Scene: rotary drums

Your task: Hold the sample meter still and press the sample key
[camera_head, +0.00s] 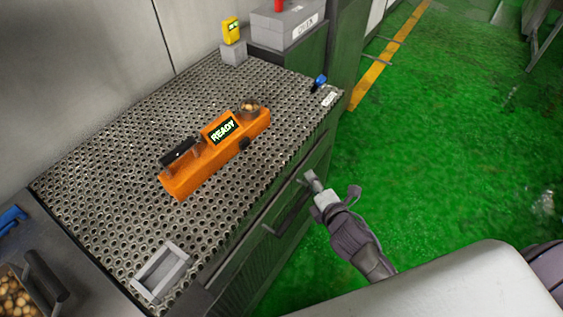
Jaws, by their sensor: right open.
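The orange sample meter (202,172) lies on the perforated metal worktop, set diagonally. Its display (222,130) reads READY. A small clear cup (249,106) with tan pieces sits at its far right end, and a black handle-like part (180,151) is at its near left end. A dark knob or key (244,143) shows on its right-hand side; I cannot tell if this is the sample key. My right gripper (330,186) is open and empty, beyond the worktop's right edge, apart from the meter. My left gripper is out of view.
The perforated worktop (110,170) has free room around the meter. A grey frame (160,271) lies at its near edge. A yellow device (231,32) on a grey block stands at the back. A blue item (320,82) is at the far right corner. Drawer handles (287,216) stick out below the edge.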

